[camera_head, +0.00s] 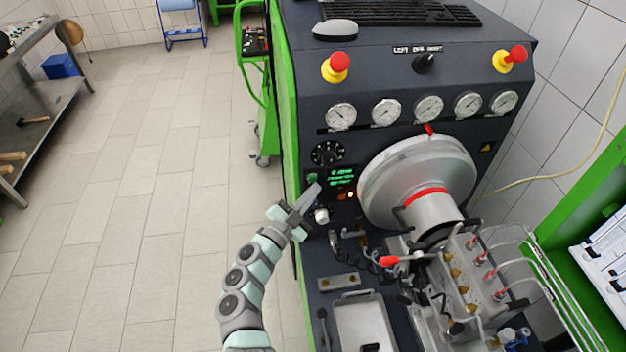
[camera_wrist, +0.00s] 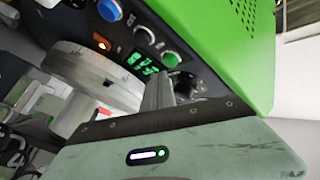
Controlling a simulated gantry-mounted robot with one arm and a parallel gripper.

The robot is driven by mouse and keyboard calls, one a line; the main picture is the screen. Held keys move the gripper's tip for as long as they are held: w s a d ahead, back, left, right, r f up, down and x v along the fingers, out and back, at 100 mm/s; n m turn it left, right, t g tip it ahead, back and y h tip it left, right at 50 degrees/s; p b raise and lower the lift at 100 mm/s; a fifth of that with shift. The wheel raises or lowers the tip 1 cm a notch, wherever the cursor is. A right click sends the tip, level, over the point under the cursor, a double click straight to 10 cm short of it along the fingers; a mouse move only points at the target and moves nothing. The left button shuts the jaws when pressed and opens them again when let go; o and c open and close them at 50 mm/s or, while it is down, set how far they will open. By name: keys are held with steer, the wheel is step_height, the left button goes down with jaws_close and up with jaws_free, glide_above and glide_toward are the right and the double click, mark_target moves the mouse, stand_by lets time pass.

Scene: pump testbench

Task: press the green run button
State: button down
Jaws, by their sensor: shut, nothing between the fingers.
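The green run button (camera_head: 312,178) is on the dark front panel of the testbench, left of the green-lit display (camera_head: 341,176). In the wrist view the green button (camera_wrist: 171,58) sits just past the fingertips of my gripper (camera_wrist: 158,82). In the head view my gripper (camera_head: 313,192) points up and right at the panel, with its tip just below the button. The fingers are together and hold nothing. I cannot tell whether the tip touches the panel, but the button's face shows uncovered in the wrist view.
A white button (camera_wrist: 145,35) and a blue button (camera_wrist: 109,10) are in line with the green one. A black dial (camera_head: 327,153) is above it. A large round metal housing (camera_head: 415,180) stands out to the right. Open floor (camera_head: 150,220) lies left of the bench.

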steer(key=shift+w, duration=0.15)
steer(key=shift+w, duration=0.3)
stand_by(0.3)
